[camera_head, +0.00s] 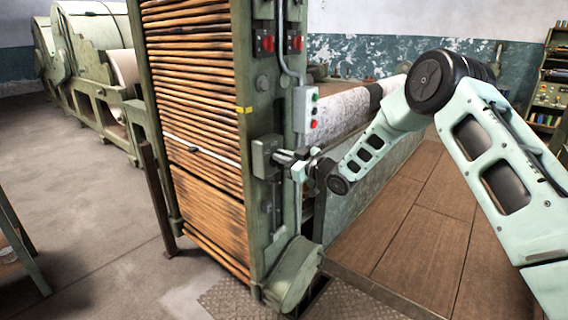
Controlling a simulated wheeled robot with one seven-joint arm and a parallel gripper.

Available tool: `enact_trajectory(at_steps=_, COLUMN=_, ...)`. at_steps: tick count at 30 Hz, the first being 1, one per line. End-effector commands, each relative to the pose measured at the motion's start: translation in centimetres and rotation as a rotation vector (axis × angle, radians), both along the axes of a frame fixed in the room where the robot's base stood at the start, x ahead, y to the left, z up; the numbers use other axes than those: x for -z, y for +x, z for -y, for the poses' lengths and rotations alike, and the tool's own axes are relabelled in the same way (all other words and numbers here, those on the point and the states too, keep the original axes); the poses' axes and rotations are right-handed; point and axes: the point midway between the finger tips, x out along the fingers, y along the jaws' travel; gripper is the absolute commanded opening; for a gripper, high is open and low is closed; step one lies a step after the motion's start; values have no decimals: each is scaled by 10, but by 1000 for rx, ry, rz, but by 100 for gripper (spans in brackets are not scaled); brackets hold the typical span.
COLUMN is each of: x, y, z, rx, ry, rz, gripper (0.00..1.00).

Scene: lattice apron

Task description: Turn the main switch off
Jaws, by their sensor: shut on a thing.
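A grey-green box, which looks like the main switch (264,157), is mounted on the side post of the slatted machine, about mid-height. My gripper (284,158) reaches in from the right and is at the box's right side. Its fingers are closed on what seems to be the switch's handle. The handle is mostly hidden by the fingers, so its exact angle cannot be told.
The slatted green machine frame (247,210) stands upright at centre. A grey push-button box (306,110) and conduit are just above my gripper. Two red switches (267,43) sit higher up. A low wall (370,195) and brown floor panels (425,215) lie to the right.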

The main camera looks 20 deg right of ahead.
Motion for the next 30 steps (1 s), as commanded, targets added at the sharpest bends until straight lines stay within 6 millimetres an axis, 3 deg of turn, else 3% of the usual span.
enact_trajectory(at_steps=30, x=23, y=-11, z=-16, rx=1, ry=-776, rz=567, gripper=0)
